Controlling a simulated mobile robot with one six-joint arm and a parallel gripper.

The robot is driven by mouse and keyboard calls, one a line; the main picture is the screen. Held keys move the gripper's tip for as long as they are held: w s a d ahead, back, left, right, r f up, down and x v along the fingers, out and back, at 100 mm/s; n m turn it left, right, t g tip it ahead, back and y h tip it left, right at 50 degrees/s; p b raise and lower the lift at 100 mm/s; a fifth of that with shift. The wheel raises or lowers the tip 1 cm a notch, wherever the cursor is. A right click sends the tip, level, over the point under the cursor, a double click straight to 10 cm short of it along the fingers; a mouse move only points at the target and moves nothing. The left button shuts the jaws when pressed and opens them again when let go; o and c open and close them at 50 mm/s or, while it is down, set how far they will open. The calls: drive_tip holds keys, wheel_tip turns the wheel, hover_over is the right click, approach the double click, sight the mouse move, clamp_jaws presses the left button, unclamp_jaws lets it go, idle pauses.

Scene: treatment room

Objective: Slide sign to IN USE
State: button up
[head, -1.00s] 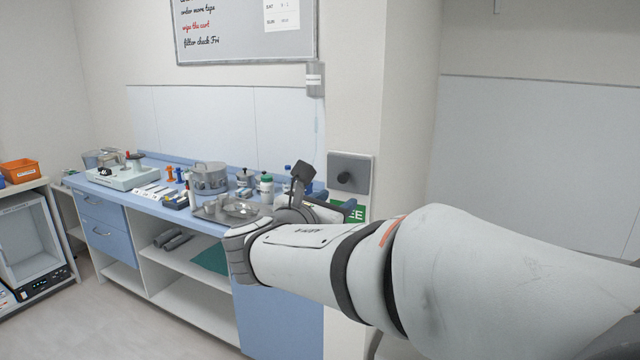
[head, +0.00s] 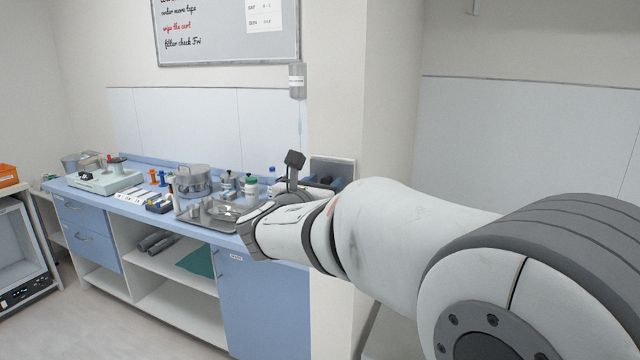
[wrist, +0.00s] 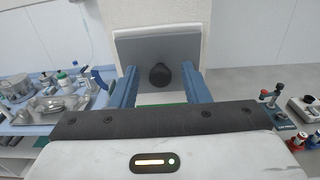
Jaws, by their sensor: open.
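The sign is a grey plate (wrist: 126,50) with a round black knob (wrist: 159,76) on the corner of the wall. A thin green strip (wrist: 176,103) shows below the plate in the wrist view; its lettering cannot be read. My gripper (wrist: 158,70) is open and empty, with one blue finger on each side of the knob in the picture. Gaps show between the knob and both fingers. I cannot tell how far the fingertips are from the plate.
A blue counter (head: 90,191) left of the sign holds a steel tray (head: 190,216), a pot (head: 193,181), bottles and tools. A dispenser (head: 297,80) hangs on the wall above. In the wrist view, several items (wrist: 284,130) stand at the right.

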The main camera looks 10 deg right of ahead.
drive_tip(key=shift+c, duration=0.4)
clamp_jaws()
drive_tip(key=shift+f, duration=0.1)
wheel_tip(320, 180, down, 9)
drive_tip(key=b, duration=0.8)
drive_tip(key=shift+f, duration=0.2)
drive_tip(key=shift+o, duration=0.4)
unclamp_jaws()
